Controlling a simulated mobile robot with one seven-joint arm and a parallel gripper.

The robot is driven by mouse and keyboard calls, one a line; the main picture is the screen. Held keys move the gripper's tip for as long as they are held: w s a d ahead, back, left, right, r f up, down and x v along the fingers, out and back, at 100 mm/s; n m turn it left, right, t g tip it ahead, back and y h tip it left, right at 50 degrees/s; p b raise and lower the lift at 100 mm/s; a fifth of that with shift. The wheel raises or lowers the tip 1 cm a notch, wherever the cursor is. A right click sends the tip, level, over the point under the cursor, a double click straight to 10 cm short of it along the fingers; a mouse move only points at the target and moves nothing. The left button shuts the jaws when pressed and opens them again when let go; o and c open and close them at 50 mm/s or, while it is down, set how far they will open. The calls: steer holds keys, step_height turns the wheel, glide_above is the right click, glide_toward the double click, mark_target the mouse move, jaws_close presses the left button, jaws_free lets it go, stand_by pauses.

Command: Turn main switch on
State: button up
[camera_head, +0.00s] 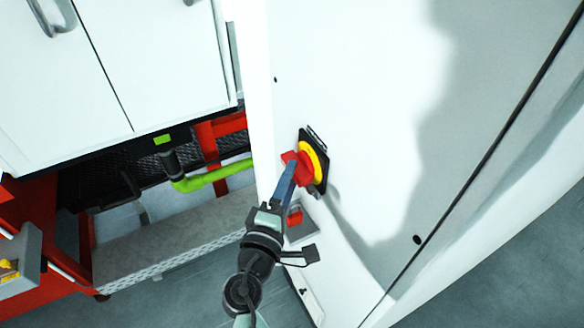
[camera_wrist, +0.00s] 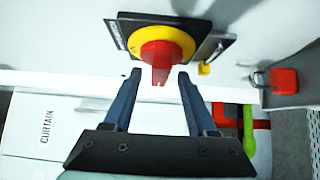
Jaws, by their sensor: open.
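The main switch is a red knob (camera_wrist: 160,59) on a yellow disc (camera_wrist: 183,38) with a black square plate (camera_wrist: 212,47), fixed to a white cabinet. In the head view the red knob (camera_head: 291,158) and the yellow disc (camera_head: 312,162) face left. My gripper (camera_wrist: 159,74) is open, with its blue fingers on either side of the knob's lower end. In the head view my gripper (camera_head: 291,166) reaches up to the knob and partly covers it. I cannot tell whether the fingers touch the knob.
The white cabinet (camera_head: 350,70) fills the right side. A red padlock (camera_wrist: 284,80) hangs on a grey plate below the switch. A bright green pipe (camera_head: 215,177) and a red frame (camera_head: 222,128) stand behind, at the left. White cupboard doors (camera_head: 150,60) are at upper left.

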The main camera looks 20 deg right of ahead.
steer(key=shift+x, duration=1.05)
jaws_close()
